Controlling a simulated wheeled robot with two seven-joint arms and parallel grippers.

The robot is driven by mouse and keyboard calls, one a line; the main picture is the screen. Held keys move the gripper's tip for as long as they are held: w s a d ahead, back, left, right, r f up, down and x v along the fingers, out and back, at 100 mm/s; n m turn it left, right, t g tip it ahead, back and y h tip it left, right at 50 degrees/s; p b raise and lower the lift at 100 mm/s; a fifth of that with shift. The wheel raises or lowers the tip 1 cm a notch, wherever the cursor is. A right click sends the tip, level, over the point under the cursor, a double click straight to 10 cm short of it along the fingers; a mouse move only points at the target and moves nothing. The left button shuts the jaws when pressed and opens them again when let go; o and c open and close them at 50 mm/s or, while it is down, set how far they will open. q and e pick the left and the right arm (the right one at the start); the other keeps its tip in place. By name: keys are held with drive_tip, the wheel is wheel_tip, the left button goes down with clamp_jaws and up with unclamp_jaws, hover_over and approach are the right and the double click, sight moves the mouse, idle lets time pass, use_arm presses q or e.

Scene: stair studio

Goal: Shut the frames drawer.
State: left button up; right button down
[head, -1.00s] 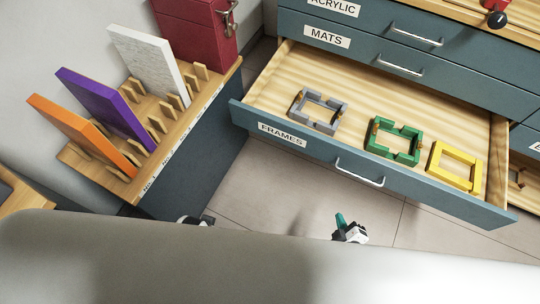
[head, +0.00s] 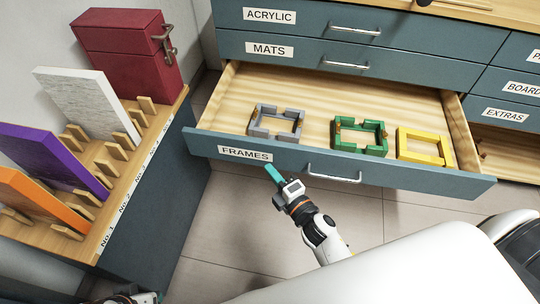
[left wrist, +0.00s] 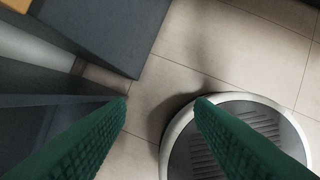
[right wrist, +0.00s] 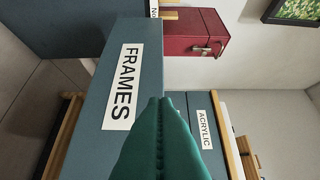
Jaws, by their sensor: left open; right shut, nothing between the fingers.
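The frames drawer (head: 400,182) stands pulled out in the head view, its blue-grey front labelled FRAMES with a silver bar handle (head: 334,178). Inside lie a grey frame (head: 276,122), a green frame (head: 360,136) and a yellow frame (head: 425,146). My right gripper (head: 272,174) is shut and empty, its tips at the drawer front just below the label, left of the handle. In the right wrist view its green fingers (right wrist: 160,105) are together beside the FRAMES label (right wrist: 124,85); contact is unclear. My left gripper (left wrist: 162,100) is open and empty above the floor in the left wrist view.
A wooden rack (head: 150,140) with upright panels and a red box (head: 125,55) stands at the left, close to the drawer's left end. Shut ACRYLIC and MATS (head: 300,52) drawers sit above. An open compartment (head: 500,150) shows at right. Floor in front is clear.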

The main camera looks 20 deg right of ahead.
sight(263, 145)
use_arm(q)
drive_tip(key=shift+s+r, duration=0.15)
drive_tip(key=shift+r, duration=0.3)
use_arm(e)
drive_tip(key=shift+w+d, duration=0.25)
drive_tip(key=shift+w, duration=0.7)
drive_tip(key=shift+w+d, duration=0.25)
drive_tip(key=shift+w, duration=0.7)
drive_tip(key=shift+w+d, duration=0.25)
drive_tip(key=shift+w, duration=0.7)
drive_tip(key=shift+w, duration=0.1)
